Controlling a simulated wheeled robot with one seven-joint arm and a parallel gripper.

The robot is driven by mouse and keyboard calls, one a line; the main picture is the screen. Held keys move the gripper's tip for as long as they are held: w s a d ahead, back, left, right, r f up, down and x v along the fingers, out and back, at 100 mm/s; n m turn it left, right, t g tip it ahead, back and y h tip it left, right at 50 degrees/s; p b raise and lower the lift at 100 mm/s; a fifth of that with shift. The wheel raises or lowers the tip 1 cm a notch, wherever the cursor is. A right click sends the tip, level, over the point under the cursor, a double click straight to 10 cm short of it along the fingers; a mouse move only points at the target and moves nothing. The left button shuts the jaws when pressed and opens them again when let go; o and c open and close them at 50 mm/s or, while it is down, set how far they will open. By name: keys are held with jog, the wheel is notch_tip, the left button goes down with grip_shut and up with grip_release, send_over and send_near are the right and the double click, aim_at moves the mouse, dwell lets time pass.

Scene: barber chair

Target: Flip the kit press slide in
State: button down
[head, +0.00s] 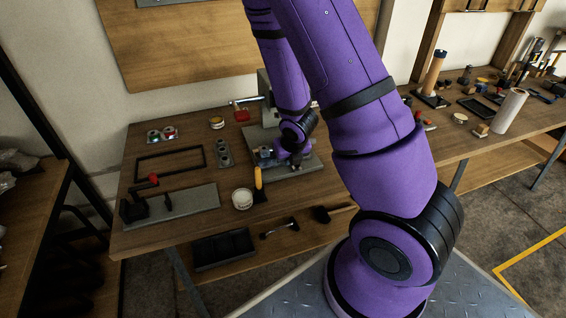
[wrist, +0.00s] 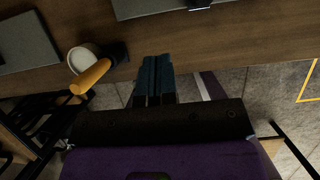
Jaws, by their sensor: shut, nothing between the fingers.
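The kit press stands at the back middle of the bench in the head view, partly behind my arm. Its grey upright (head: 267,98), red-ended lever (head: 246,102) and grey base plate (head: 308,166) show. The slide cannot be made out; my wrist covers much of the press. In the wrist view my gripper (wrist: 155,58) is shut, its dark teal fingers together with nothing between them. A corner of a grey plate (wrist: 150,6) shows beyond the fingertips, apart from them. In the head view my wrist hangs over the press base, and the fingertips are hard to tell.
An orange-handled tool (head: 258,179) and a white cup (head: 242,199) stand left of the press base, near the front. A grey plate with a red-knobbed lever (head: 172,208) and a black frame (head: 170,163) lie further left. A second bench (head: 455,140) at right holds several items.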

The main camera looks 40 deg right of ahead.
aim_at(279, 169)
jog(key=x, duration=0.9)
jog(key=shift+w+f, duration=0.1)
jog(key=shift+f, duration=0.25)
jog(key=w, duration=0.1)
jog(key=w+d, duration=0.1)
jog(key=w, duration=0.1)
jog(key=shift+w, duration=0.5)
